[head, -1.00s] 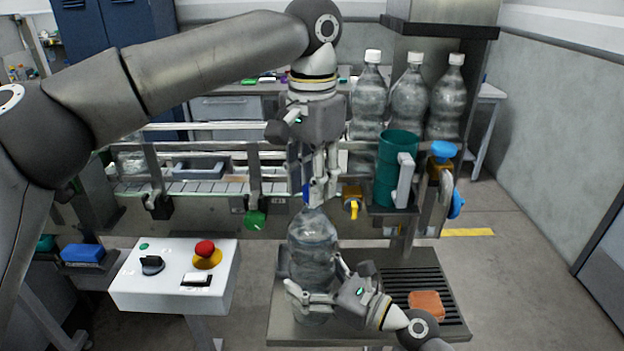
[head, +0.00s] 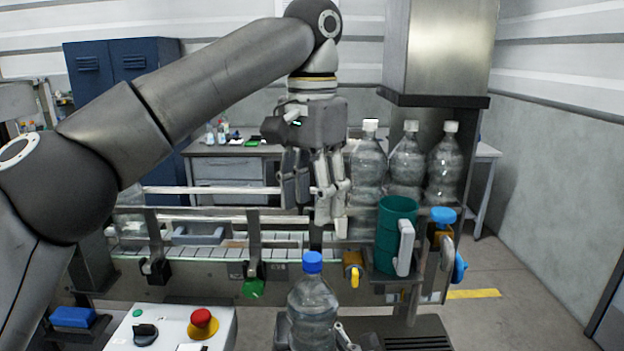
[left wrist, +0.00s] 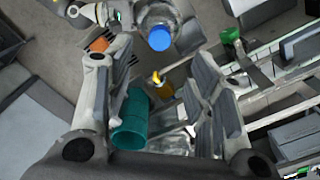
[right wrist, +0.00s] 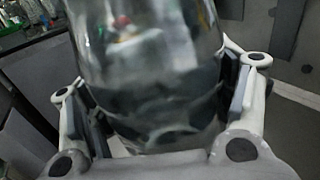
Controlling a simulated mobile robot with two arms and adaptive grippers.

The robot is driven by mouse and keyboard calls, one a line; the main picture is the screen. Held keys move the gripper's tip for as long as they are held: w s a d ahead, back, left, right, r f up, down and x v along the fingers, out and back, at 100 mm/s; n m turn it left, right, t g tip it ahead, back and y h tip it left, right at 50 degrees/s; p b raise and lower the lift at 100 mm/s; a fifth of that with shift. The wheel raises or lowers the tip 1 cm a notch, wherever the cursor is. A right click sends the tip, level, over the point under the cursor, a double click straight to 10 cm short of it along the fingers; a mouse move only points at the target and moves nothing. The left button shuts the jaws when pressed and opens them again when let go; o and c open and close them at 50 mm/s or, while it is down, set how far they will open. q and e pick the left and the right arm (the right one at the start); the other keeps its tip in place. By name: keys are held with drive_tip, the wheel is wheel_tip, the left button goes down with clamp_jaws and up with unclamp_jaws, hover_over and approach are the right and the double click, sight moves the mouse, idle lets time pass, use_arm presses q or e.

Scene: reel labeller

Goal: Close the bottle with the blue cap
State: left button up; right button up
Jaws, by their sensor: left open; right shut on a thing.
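The clear bottle (head: 313,310) stands upright at the lower middle of the head view with the blue cap (head: 312,262) on its neck. Whether the cap is fully tight cannot be told. The cap also shows from above in the left wrist view (left wrist: 159,38). My left gripper (head: 318,218) is open and empty, above and behind the bottle, clear of the cap.
A conveyor (head: 205,258) runs behind the bottle. A green mug (head: 393,235) stands on its near side, with several white-capped bottles (head: 405,165) behind. A white control box (head: 222,330) with a red button is at lower left. A dark grate (head: 415,335) lies at right.

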use_arm(q)
drive_tip(key=shift+r, duration=1.4)
use_arm(e)
drive_tip(key=o, duration=2)
drive_tip(key=shift+d, duration=0.1)
drive_tip(key=v, duration=1.1)
drive_tip(key=shift+s+d, duration=0.25)
drive_tip(key=shift+d, duration=0.05)
drive_tip(key=shift+d, duration=0.1)
